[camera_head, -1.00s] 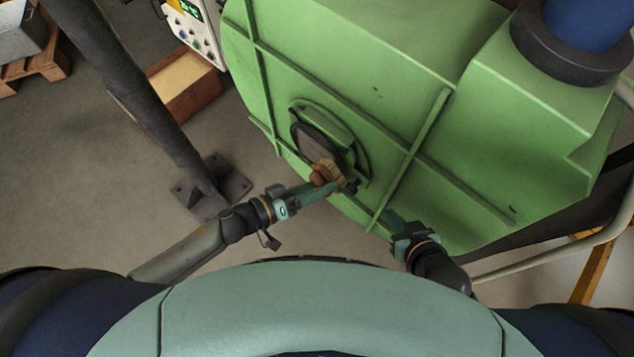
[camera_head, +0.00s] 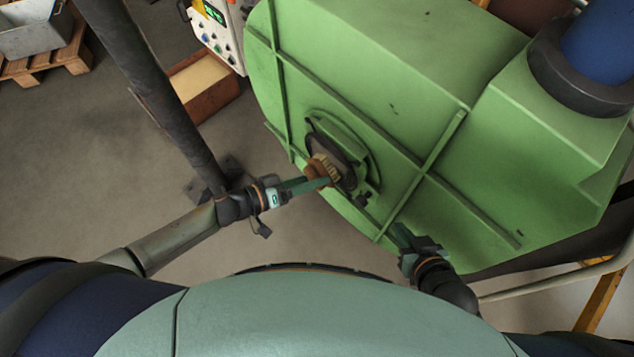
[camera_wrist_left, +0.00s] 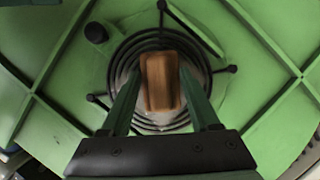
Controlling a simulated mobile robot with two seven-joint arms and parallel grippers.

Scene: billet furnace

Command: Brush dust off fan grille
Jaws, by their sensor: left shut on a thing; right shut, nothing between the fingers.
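The fan grille (camera_head: 335,150) is a dark round ring guard set in the side of a green housing (camera_head: 400,90). In the left wrist view the grille (camera_wrist_left: 152,122) shows as dark concentric rings with pale dust between them. My left gripper (camera_head: 318,180) is shut on a brush (camera_head: 321,168) with a brown wooden back and tan bristles. The brush (camera_wrist_left: 160,80) lies in front of the grille's middle and hides part of it. I cannot tell whether its bristles touch the rings. My right gripper (camera_head: 398,232) is shut and empty near the lower edge of the green housing.
A blue pipe (camera_head: 598,40) joins the housing at upper right. Bare floor lies below the housing.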

